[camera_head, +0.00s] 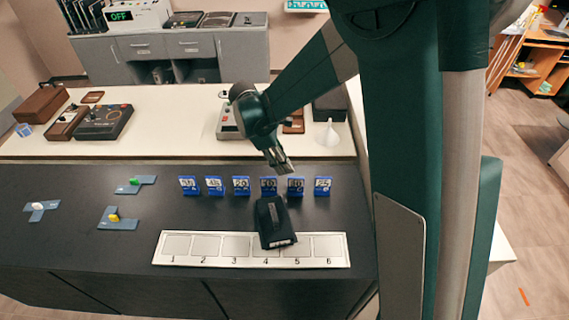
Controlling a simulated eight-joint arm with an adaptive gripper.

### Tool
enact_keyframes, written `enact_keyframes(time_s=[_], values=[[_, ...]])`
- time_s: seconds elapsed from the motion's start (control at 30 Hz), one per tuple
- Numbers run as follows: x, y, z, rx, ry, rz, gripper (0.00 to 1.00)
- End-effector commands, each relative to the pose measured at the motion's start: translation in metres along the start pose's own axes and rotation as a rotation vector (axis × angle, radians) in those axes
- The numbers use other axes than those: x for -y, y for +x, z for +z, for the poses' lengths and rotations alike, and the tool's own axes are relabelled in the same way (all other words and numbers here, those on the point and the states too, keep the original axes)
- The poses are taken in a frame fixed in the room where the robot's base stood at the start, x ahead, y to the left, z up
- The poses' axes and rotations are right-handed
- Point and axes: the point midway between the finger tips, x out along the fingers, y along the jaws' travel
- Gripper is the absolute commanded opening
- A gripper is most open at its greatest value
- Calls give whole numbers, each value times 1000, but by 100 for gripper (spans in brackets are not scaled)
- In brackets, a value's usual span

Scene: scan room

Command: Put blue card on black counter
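Several small blue cards with white number labels stand in a row on the black counter (60,245). The leftmost blue card (188,186) and the rightmost blue card (322,186) mark the ends of the row. A small blue and white item (24,130) lies at the far left of the cream counter; I cannot tell if it is a card. My gripper (283,167) points down near the middle right of the row, partly overlapping it in the picture. Its fingers are too small to show whether they are open, and no card is visibly held.
A dark box-like object (275,222) lies over part of a white strip (157,256) with numbered squares. Flat blue-grey pieces (118,220) lie at left. The cream counter (170,125) behind holds devices and a white funnel (329,135). My arm hides the right side.

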Motion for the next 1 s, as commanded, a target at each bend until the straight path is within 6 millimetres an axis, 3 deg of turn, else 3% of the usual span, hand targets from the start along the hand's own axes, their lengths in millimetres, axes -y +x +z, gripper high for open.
enact_keyframes(time_s=[0.47,1.0], values=[[3,-6,10,-13,28,7,22],[30,-48,91,-136,297,67,22]])
